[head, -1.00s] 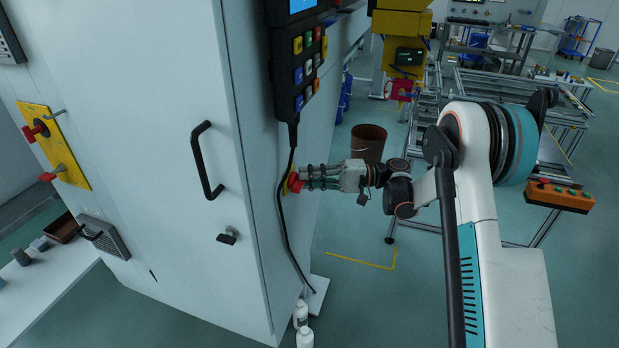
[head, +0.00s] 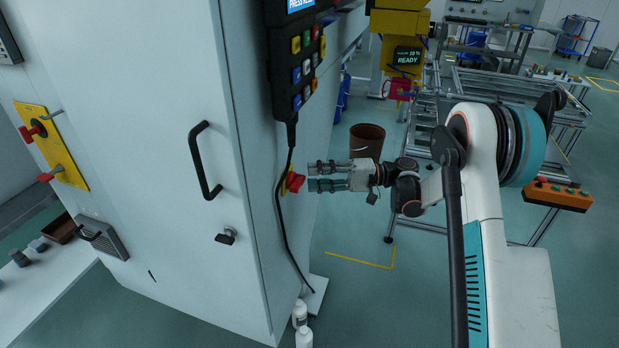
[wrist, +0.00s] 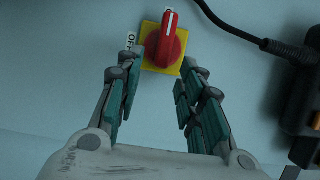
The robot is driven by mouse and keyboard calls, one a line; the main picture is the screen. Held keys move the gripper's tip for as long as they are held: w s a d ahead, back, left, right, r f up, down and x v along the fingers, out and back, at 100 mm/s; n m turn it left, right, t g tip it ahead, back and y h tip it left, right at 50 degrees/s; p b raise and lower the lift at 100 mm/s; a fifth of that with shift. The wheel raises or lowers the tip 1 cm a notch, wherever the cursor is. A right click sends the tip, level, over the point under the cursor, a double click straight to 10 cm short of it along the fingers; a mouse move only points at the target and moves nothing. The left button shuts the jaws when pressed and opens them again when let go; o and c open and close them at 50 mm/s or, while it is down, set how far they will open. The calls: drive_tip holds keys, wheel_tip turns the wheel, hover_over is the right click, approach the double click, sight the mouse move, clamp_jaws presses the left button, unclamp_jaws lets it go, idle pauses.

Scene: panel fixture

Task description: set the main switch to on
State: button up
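The main switch appears to be the red knob (wrist: 163,45) on a yellow square plate (wrist: 174,68), mounted on the cabinet's side face. It shows in the head view (head: 294,182) just left of my fingertips. In the wrist view its white-lined handle points to the top, away from the "OFF" label (wrist: 130,42) at its left; the mark at the top edge is cut off. My gripper (head: 311,177) is open and empty. In the wrist view the fingers (wrist: 161,75) are spread below and either side of the knob, apparently clear of it.
A pendant (head: 296,65) with coloured buttons hangs above the switch, its black cable (head: 281,215) running down close beside it. Another yellow plate (head: 52,145) with red handles is on the cabinet's left face. A display (head: 407,56) behind reads "READY".

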drive_tip(key=d, duration=0.9)
drive_tip(key=shift+w, duration=0.2)
drive_tip(key=shift+d, duration=0.1)
drive_tip(key=s+a+r+m+t+h, duration=0.35)
drive_tip(key=s+r+h, duration=0.45)
drive_tip(key=s+r, duration=0.3)
drive_tip(key=s+d+f+n+t+h, duration=0.1)
drive_tip(key=s+d+h, duration=0.2)
drive_tip(key=s, duration=0.4)
drive_tip(key=s+d+n+t+h, duration=0.1)
drive_tip(key=s+d+t+h, duration=0.1)
drive_tip(key=s, duration=0.6)
drive_tip(key=s+d+f+n+t+h, duration=0.1)
drive_tip(key=s+d+h, duration=0.4)
drive_tip(key=s, duration=0.3)
drive_tip(key=shift+s+f+t, duration=0.15)
drive_tip(key=shift+f+t, duration=0.15)
drive_tip(key=shift+t, duration=0.05)
